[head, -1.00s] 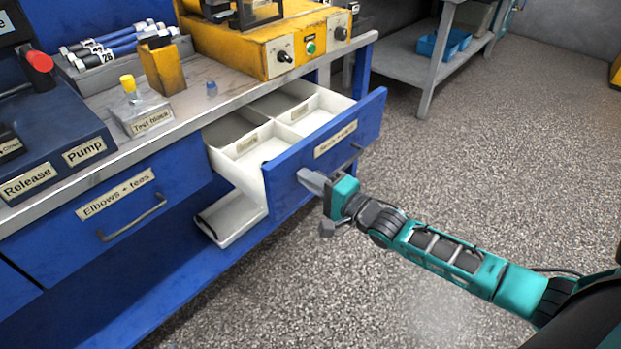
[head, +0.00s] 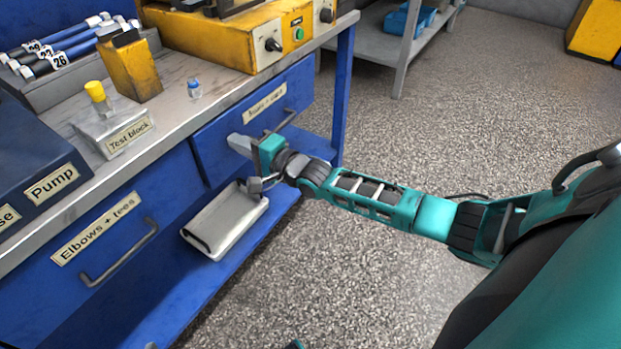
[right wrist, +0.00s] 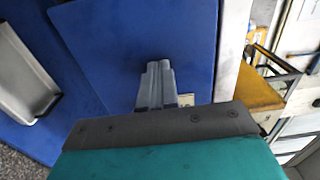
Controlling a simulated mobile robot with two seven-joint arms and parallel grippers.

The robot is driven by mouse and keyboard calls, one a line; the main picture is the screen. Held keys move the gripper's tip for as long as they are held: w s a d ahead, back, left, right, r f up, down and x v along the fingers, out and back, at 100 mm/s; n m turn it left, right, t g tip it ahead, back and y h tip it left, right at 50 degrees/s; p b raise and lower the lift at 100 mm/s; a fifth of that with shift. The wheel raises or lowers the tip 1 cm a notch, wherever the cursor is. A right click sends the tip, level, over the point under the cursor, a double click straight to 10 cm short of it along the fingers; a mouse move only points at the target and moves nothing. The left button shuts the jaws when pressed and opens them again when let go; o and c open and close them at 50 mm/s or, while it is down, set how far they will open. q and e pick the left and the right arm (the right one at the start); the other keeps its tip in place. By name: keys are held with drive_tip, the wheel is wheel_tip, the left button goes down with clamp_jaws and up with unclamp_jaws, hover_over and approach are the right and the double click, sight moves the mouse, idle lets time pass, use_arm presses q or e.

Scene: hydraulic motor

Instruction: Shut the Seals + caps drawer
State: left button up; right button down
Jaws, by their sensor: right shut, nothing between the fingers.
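The Seals + caps drawer (head: 217,133) has a blue front with a small label and a bar handle. In the head view its front sits flush under the bench top, and no inside of it shows. My right gripper (head: 236,143) is at the lower part of this front, its fingers together and empty. In the right wrist view the closed fingers (right wrist: 156,85) point at the blue drawer front (right wrist: 135,35); whether the tips touch it I cannot tell. My left gripper is not in view.
The Elbows + tees drawer (head: 110,245) is shut at the left. A pale tray (head: 226,222) lies on the blue lower shelf below. The bench top holds a test block (head: 112,130), a yellow holder (head: 132,70) and a yellow control box (head: 230,38).

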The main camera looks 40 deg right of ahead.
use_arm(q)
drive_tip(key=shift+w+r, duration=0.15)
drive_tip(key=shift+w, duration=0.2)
use_arm(e)
drive_tip(key=shift+x, duration=0.8)
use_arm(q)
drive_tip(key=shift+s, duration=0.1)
use_arm(e)
drive_tip(key=shift+r, duration=0.3)
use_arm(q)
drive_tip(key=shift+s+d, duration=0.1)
use_arm(e)
drive_tip(key=shift+s, duration=0.1)
